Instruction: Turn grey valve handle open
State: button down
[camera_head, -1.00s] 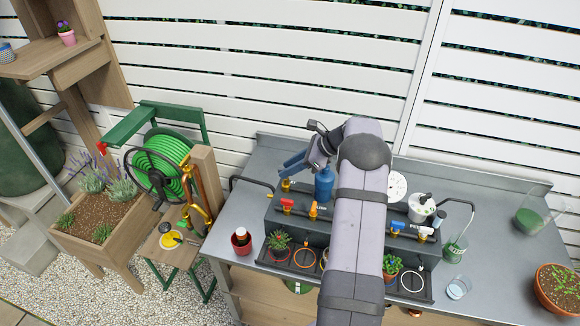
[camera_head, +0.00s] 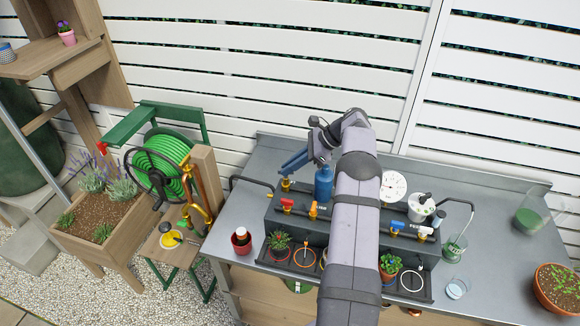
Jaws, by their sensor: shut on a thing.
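My gripper (camera_head: 286,169) has blue fingers and reaches down to the left end of the dark valve manifold (camera_head: 345,220). It is shut at the top of a brass valve (camera_head: 286,185) there. The grey valve handle cannot be made out apart from the fingers, which cover the top of that valve, so its angle cannot be told. A red handle (camera_head: 287,203) and an orange handle (camera_head: 313,210) sit on the manifold front. A blue handle (camera_head: 397,227) and a white handle (camera_head: 425,231) are further right.
A blue bottle-shaped cylinder (camera_head: 323,182) stands close right of my fingers. A round white gauge (camera_head: 394,187) and a white container (camera_head: 421,207) are behind the manifold. Potted plants stand in the dark tray (camera_head: 265,257) in front. The grey bench (camera_head: 497,225) has free room at right.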

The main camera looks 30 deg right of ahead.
jog(key=shift+r, duration=0.1)
dwell(0.3)
jog(key=c, duration=1.8)
grip_release()
jog(key=shift+s+d+r+b, duration=0.2)
jog(key=shift+d+r+b, duration=0.15)
jog(key=shift+d+b, duration=0.1)
jog(key=shift+v, duration=3.05)
jog(key=shift+o, duration=0.2)
